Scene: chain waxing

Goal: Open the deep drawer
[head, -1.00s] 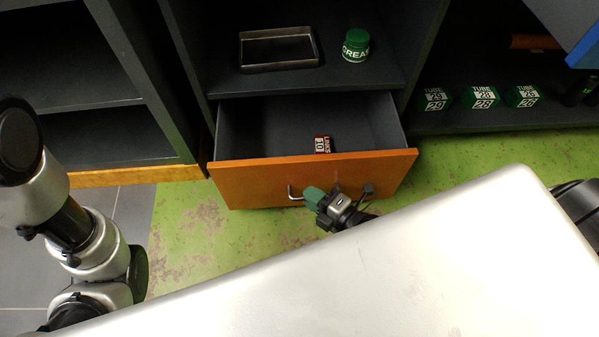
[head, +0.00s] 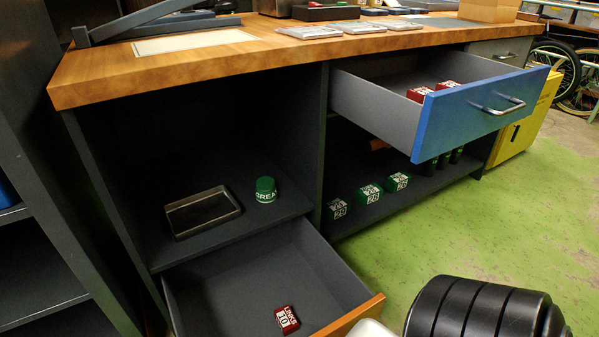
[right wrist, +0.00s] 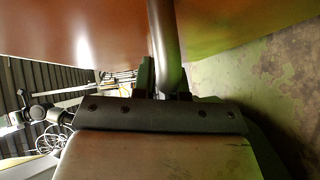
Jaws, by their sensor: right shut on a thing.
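The lower drawer (head: 290,262) with an orange front stands open under the bench, its grey inside showing. A small red LINKS 10 box (head: 286,319) lies in it. Most of its front is cut off by the bottom of the head view. In the right wrist view, the orange drawer front (right wrist: 75,30) fills the top, with its metal bar handle (right wrist: 162,35) in the middle. My right gripper (right wrist: 166,78) is shut on that handle; it is outside the head view. My left gripper is in neither current view.
A blue-fronted upper drawer (head: 475,108) stands open at right, holding red boxes. A grease tub (head: 265,189) and dark tray (head: 203,211) stand on the shelf above the orange drawer. Several green TUBE boxes (head: 368,194) sit on the right shelf. Green floor (head: 480,225) is clear at right.

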